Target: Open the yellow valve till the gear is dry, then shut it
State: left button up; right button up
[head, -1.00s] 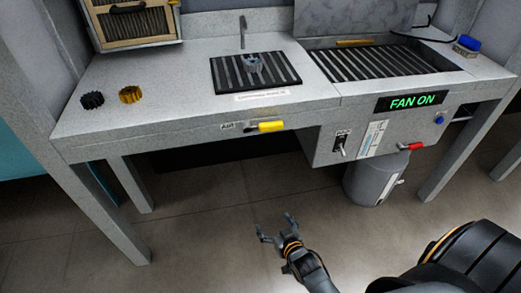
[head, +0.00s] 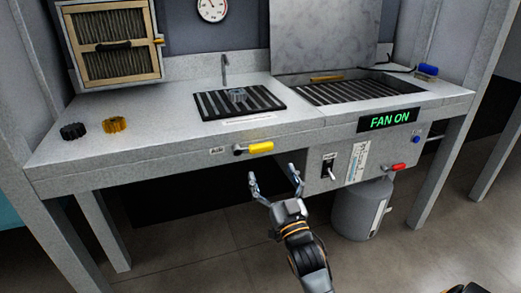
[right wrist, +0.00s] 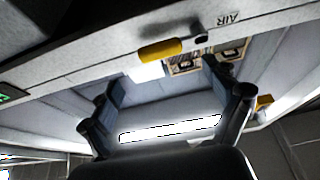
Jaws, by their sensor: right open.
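The yellow valve handle (head: 260,147) sits on the bench's front edge beside a label reading AIR. It also shows in the right wrist view (right wrist: 160,50), lying sideways above the gap between the fingers. A grey gear (head: 238,95) rests on the dark slatted grate (head: 213,104) under a thin spout (head: 224,68); I cannot tell whether it is wet. My right gripper (head: 275,184) is open and empty, just below and in front of the bench edge, close to the handle but apart from it. My left gripper is not in view.
A black gear (head: 73,131) and a yellow gear (head: 114,125) lie on the left of the bench. A panel with a FAN ON sign (head: 389,120), a switch (head: 327,167) and a red handle (head: 398,167) is to the right. A grey canister (head: 357,215) stands beneath.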

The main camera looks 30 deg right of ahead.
aim_at(262, 151)
jog(key=x, duration=0.7)
jog(key=shift+w+d+r+b, duration=0.1)
jog(key=shift+w+b, duration=0.25)
jog(key=shift+w, duration=0.05)
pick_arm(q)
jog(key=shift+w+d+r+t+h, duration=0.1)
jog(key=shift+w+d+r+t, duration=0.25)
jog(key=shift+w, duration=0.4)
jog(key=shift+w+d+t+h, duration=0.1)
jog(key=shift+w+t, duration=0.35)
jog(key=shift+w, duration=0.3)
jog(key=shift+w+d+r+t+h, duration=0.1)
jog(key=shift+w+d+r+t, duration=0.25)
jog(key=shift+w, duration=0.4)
pick_arm(e)
jog(key=shift+w+d+r, duration=0.15)
jog(key=shift+w+r, duration=0.1)
jog(key=shift+w, duration=0.3)
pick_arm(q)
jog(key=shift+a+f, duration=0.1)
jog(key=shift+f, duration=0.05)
